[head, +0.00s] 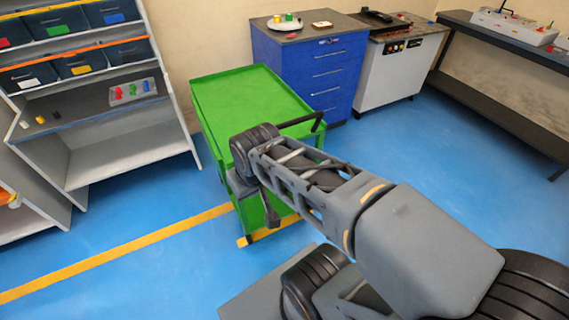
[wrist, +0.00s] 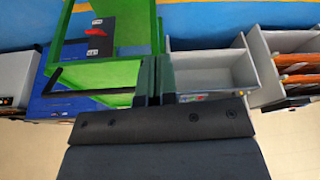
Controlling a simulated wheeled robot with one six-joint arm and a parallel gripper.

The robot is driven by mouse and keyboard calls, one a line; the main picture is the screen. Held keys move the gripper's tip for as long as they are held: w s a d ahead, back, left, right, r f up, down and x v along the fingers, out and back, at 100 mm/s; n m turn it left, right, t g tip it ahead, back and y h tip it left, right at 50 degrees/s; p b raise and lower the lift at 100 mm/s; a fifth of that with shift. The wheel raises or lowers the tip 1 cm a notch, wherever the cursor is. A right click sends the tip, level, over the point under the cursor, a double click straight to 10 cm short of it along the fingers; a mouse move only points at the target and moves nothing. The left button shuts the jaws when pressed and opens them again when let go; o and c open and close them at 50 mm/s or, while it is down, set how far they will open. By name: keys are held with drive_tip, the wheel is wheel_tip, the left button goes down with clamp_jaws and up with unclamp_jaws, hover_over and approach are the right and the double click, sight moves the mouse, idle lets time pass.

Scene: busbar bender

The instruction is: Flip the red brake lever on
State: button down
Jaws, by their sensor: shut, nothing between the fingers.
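A small red lever-like piece (wrist: 97,32) sits on a dark panel framed by the green cart, in the upper left of the wrist view. I take it for the brake lever; its setting is too small to read. I cannot make it out in the head view. The green cart (head: 245,95) stands in the middle of the head view, partly hidden by my arm. My gripper (wrist: 153,76) is shut and empty in the wrist view, to the right of the red piece and apart from it. In the head view its fingertips are not clear.
A grey shelf unit with bins (head: 100,95) stands at the left. A blue drawer cabinet (head: 310,75) and a white cabinet (head: 400,70) stand behind the cart. A dark bench (head: 510,30) is at the right. Blue floor (head: 450,160) is open between cart and bench.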

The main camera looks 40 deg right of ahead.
drive_tip(key=w+d+f+b, duration=0.2)
drive_tip(key=w+d+f, duration=0.2)
drive_tip(key=d, duration=0.3)
drive_tip(key=w+d+f+m+g+b, duration=0.1)
drive_tip(key=w+d+f+b, duration=0.1)
drive_tip(key=w+d+f, duration=0.3)
drive_tip(key=w+d+f+b, duration=0.2)
drive_tip(key=w+d+f, duration=0.2)
drive_tip(key=w+d, duration=0.3)
drive_tip(key=d, duration=0.3)
drive_tip(key=shift+d+f+m+b, duration=0.3)
drive_tip(key=shift+f, duration=0.1)
drive_tip(key=shift+f, duration=0.1)
drive_tip(key=x, duration=1)
drive_tip(key=shift+s+d, duration=0.1)
drive_tip(key=shift+s, duration=0.1)
drive_tip(key=shift+b, duration=0.35)
drive_tip(key=shift+f+b, duration=0.2)
drive_tip(key=shift+b, duration=0.15)
drive_tip(key=shift+s+f+b, duration=0.1)
drive_tip(key=shift+s+b, duration=0.15)
drive_tip(key=shift+b, duration=0.5)
